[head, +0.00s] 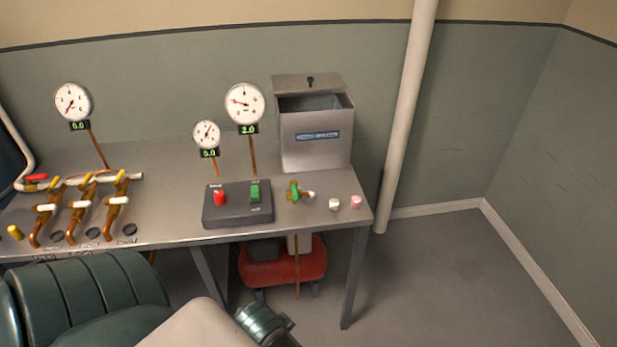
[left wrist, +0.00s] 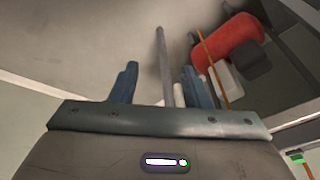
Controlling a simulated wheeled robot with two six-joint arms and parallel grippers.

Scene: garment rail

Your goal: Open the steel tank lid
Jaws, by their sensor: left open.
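The steel tank (head: 316,147) is an upright metal box at the right end of the bench, with a blue label on its front. Its lid (head: 290,84) with a dark knob is raised and tilted back, and the tank's opening shows below it. My left gripper (left wrist: 160,88) is open and empty in the left wrist view, with its two blue fingers apart. In the head view my left arm reaches in at the bottom, below and in front of the bench; its fingers are hard to make out there. The tank is not seen in the left wrist view. My right gripper is not in view.
The steel bench (head: 165,160) carries gauges, copper pipes with valves, a dark switch box (head: 238,214) and small knobs. A pale pipe (head: 405,120) rises right of the tank. The floor at right is clear.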

